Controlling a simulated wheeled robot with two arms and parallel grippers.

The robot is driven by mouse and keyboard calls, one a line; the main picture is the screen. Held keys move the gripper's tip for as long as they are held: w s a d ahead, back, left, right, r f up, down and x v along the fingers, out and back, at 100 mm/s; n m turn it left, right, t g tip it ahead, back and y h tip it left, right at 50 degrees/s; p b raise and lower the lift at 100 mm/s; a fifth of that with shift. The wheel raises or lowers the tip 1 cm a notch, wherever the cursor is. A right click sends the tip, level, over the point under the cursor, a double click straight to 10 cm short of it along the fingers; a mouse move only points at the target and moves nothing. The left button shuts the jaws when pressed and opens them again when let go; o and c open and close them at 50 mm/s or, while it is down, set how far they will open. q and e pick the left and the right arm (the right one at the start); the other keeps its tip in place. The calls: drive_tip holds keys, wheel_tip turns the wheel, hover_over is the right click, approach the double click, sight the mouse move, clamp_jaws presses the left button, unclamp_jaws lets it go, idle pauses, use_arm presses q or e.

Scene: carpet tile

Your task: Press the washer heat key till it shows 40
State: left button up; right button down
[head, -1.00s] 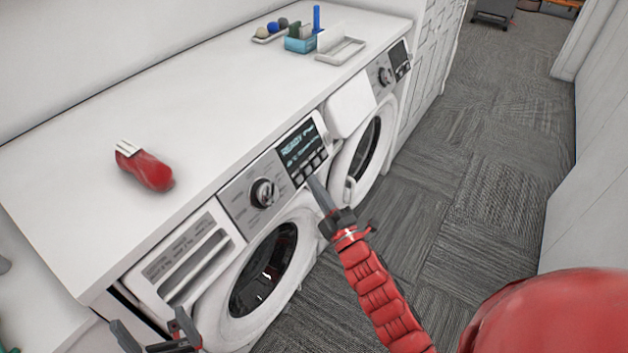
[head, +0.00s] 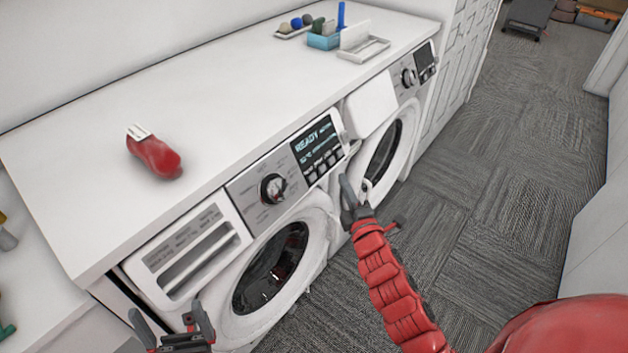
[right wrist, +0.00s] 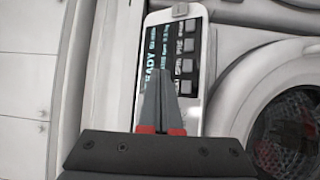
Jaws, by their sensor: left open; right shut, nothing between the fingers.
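The washer (head: 215,225) stands under the white counter, with a silver dial (head: 272,188) and a dark display (head: 314,140) that reads READY; its smaller line is too small to read surely. A row of grey keys (head: 322,165) lies below the display. The keys and display also show sideways in the right wrist view (right wrist: 186,66). My right gripper (head: 346,182) is shut and empty, in front of the washer just right of and below the keys, apparently apart from them. My left gripper (head: 166,318) is open and empty, low in front of the washer's drawer.
A second machine (head: 385,135) stands to the right. On the counter (head: 210,110) lie a red object (head: 155,158), a blue box (head: 323,41), a white tray (head: 362,48) and several small balls. Carpeted floor (head: 480,200) is clear to the right.

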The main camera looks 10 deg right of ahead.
sight(315, 172)
drive_tip(key=w+a+f+b, duration=0.3)
drive_tip(key=w+a+b, duration=0.1)
drive_tip(key=w+b, duration=0.1)
drive_tip(key=shift+f, duration=0.2)
idle(2.0)
drive_tip(key=shift+w+a+f+b, duration=0.2)
drive_tip(key=shift+w+b, duration=0.2)
drive_tip(key=shift+b, duration=0.25)
drive_tip(key=shift+w+a+f+b, duration=0.2)
drive_tip(key=shift+b, duration=0.1)
drive_tip(key=shift+r, duration=0.1)
idle(0.5)
drive_tip(key=shift+s+d+r+p, duration=0.3)
drive_tip(key=shift+s+d+p, duration=0.1)
drive_tip(key=shift+s+p, duration=0.2)
